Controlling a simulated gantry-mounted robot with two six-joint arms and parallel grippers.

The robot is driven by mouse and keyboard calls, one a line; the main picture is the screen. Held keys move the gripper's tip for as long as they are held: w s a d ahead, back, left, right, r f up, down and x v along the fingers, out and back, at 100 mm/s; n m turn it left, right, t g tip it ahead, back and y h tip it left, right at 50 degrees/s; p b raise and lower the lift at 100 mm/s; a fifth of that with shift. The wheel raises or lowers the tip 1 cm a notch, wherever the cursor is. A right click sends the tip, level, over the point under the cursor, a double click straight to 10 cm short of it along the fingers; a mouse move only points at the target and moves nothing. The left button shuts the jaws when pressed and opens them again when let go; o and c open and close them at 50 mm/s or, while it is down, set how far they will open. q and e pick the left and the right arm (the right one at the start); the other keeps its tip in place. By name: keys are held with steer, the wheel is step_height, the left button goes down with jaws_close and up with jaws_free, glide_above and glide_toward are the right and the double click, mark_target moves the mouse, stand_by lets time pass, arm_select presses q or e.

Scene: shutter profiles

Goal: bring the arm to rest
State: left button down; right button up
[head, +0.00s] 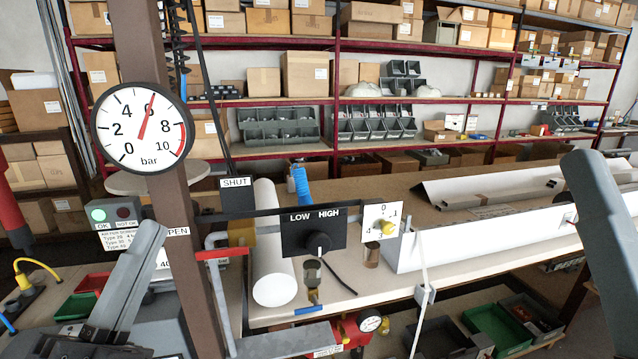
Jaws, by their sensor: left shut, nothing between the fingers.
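My right arm (602,225) shows as a grey link at the right edge. My right gripper is out of the picture.
A pressure gauge (138,128) is on the post. A white roll (273,240) and long white profiles (480,237) lie there. Shelves with boxes (304,73) fill the back.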

arm_select(q)
steer(key=s+r+n+t+y, duration=0.3)
steer(key=s+r+n, duration=0.7)
steer(key=n, duration=0.6)
step_height(320, 180, up, 39)
steer(key=w+h+p, duration=0.1)
steer(key=p, duration=3.7)
steer(key=shift+w+a, duration=0.15)
steer(key=shift+w, duration=0.1)
arm_select(e)
step_height(320, 180, up, 39)
steer(key=shift+r, duration=0.15)
